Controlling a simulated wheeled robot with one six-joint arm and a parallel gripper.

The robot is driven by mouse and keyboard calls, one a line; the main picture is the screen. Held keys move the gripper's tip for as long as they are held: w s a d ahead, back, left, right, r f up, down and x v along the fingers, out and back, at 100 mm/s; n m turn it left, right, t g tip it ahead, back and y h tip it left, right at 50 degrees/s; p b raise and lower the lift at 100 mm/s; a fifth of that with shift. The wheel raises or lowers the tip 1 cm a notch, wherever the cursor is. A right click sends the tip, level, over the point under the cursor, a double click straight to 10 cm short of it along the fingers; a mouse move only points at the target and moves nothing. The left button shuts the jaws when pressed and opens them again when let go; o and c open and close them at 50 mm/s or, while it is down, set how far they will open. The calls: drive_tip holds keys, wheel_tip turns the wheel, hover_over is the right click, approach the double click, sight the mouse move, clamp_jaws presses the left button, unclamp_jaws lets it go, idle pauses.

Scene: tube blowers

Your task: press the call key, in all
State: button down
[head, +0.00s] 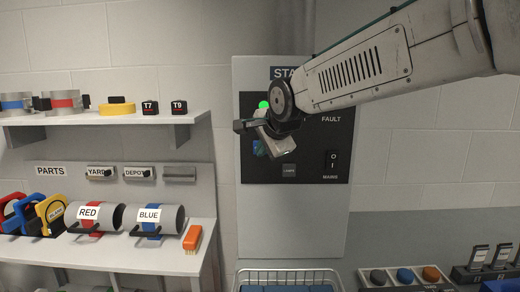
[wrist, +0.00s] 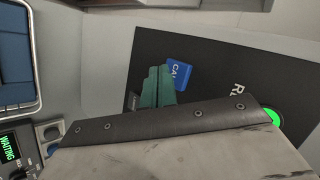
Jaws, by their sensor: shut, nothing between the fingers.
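The call key (wrist: 179,74) is a blue square with white letters on the dark panel, partly covered in the wrist view. In the head view a blue piece of it (head: 258,148) shows at the left edge of my gripper. My gripper (wrist: 157,87) is shut and empty, its teal fingers overlapping the key's edge in the wrist view. In the head view my gripper (head: 283,146) is in front of the panel and hides part of it. I cannot tell whether the fingertips touch the key.
The dark panel (head: 315,175) on the grey cabinet has a lit green lamp (head: 264,104) and a mains switch (head: 333,160). A small dark key (head: 289,170) is below my gripper. A wire basket (head: 290,274) stands below. Shelves with tubes (head: 92,216) are at the left.

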drive_tip(key=shift+w, duration=0.35)
